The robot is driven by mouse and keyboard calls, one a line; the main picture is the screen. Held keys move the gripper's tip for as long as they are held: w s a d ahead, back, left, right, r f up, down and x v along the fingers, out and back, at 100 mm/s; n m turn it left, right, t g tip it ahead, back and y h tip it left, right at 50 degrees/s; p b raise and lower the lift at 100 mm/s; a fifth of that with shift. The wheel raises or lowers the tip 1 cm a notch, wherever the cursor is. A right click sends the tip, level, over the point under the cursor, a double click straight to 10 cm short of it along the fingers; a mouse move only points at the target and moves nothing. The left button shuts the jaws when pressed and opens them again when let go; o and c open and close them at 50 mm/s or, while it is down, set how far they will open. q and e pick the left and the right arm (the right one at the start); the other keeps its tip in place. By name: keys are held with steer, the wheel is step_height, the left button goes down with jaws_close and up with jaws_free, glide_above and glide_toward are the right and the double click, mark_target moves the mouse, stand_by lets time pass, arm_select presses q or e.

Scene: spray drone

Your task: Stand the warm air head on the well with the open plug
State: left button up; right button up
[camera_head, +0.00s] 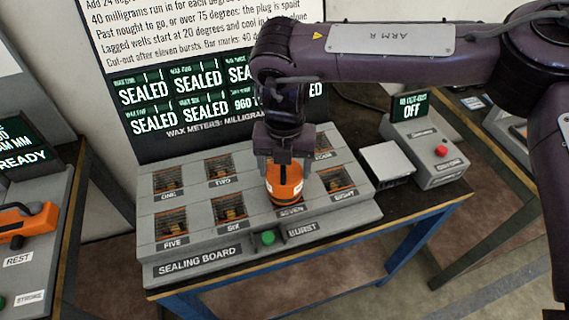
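The warm air head (285,186), orange with a dark top and a pale label, is upright over the front-row well marked seven on the grey sealing board (195,252). Its base covers that well; I cannot tell whether it touches the board. My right gripper (284,164) points down with its fingers either side of the head's top and appears shut on it. Wells one (168,180), two (222,167), five (172,222), six (230,207) and eight (338,181) show. The others are partly hidden. The wax meter display (145,88) reads SEALED in several panels; my arm hides some. My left gripper is out of view.
A green button (267,237) is on the board's front, beside the BURST label. A pale plate (387,161) and a control box with a red button (441,151) and an OFF display (411,106) stand right. A left bench holds an orange tool (14,226).

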steer(key=o, duration=0.4)
steer(key=shift+o, duration=0.2)
steer(key=shift+r, duration=0.55)
step_height(320, 180, up, 11)
steer(key=shift+r+b, duration=0.15)
steer(key=shift+b, duration=0.4)
